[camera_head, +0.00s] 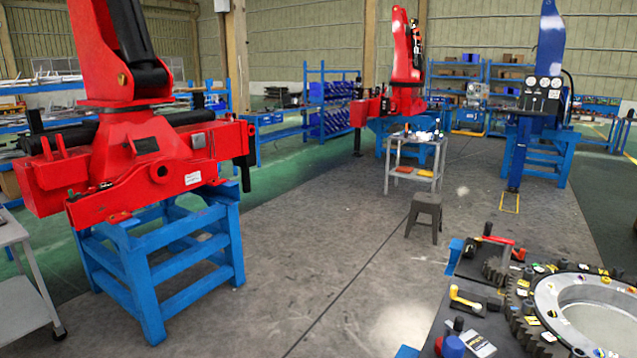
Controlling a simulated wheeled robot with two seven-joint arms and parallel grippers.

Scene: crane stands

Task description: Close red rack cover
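A large red crane (150,150) stands at the left on a blue stand (165,255). Its red body has a black cylinder lying along it and a white label on its front side. A second, smaller red crane (402,60) stands farther back, right of the middle, on another blue stand (378,140). I cannot tell which red part is the rack cover, or whether a cover is open or shut. Neither of my grippers is in view.
A bench (420,335) with a large gear ring (545,310) and small tools fills the lower right. A grey stool (424,212) and a small trolley (415,160) stand mid-floor. A grey table (22,290) is at the left edge. The grey floor (300,245) between is clear.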

